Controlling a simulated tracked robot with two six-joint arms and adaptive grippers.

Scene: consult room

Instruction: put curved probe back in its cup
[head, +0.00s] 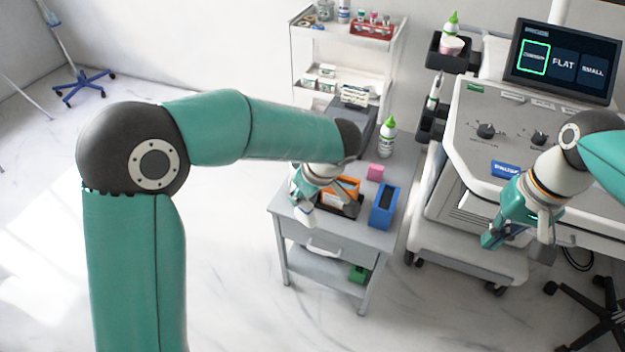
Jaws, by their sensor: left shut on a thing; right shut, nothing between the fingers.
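My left gripper (303,207) is over the left part of the small grey table, partly behind its own wrist. It is shut on a small whitish thing, which looks like the curved probe (301,217); its shape is mostly hidden. Black holders are fixed to the left side of the ultrasound cart: an upper one (440,63) with a green-capped bottle and a pale thing in it, and a lower one (428,130) with a slim white thing standing above it. I cannot tell which is the probe's cup. My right gripper (491,240) is shut and empty in front of the cart.
The table (362,236) carries an orange box (345,187) in a dark tray, a blue box (384,207), a pink block (375,172) and a green-capped bottle (387,138). A shelf trolley (300,52) stands behind. The cart's screen (562,62) has its left tile outlined green.

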